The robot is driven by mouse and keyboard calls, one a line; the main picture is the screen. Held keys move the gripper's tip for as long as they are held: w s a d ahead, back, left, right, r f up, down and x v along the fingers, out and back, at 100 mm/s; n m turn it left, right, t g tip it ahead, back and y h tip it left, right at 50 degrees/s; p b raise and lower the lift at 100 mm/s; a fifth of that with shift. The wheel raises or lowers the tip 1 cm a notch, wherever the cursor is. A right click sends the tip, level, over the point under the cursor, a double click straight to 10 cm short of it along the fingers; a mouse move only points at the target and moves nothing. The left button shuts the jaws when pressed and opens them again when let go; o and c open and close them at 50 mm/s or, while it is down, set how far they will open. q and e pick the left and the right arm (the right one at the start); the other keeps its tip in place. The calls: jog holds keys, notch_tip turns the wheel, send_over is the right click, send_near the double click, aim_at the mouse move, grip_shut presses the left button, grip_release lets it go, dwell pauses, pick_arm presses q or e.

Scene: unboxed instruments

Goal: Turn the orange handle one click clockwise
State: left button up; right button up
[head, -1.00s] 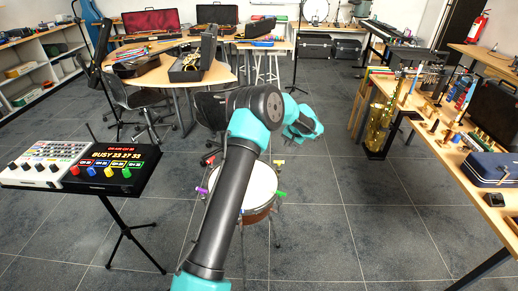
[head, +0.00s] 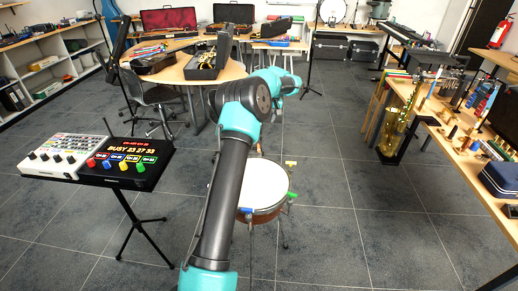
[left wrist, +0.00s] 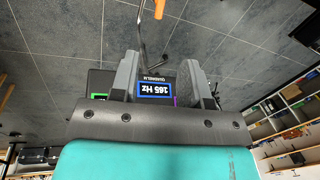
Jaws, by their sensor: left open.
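In the head view a drum (head: 264,186) stands on the floor behind my arm, with a green handle (head: 293,196), a yellow handle (head: 290,163) and a blue handle (head: 246,210) on its rim. No orange handle can be made out there; my arm covers part of the drum's left side. In the left wrist view an orange piece (left wrist: 159,8) shows at the top edge, cut off; I cannot tell if it is the handle. My left gripper (left wrist: 168,68) has its two fingers apart, with nothing held between them. My right gripper is not in view.
A dark box with a display reading 165 Hz (left wrist: 156,89) lies beyond my fingers in the left wrist view. A control console (head: 120,163) stands on a tripod at left. A saxophone (head: 397,125) and a workbench (head: 448,140) are at right. Floor around the drum is clear.

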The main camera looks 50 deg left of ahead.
aim_at(259, 147)
pick_arm(q)
jog(key=s+f, duration=0.1)
jog(key=f, duration=0.4)
jog(key=a+f, duration=0.1)
jog(key=f, duration=0.5)
jog(key=s+a+f, duration=0.1)
jog(key=f, duration=0.5)
jog(key=shift+s, duration=0.35)
grip_shut()
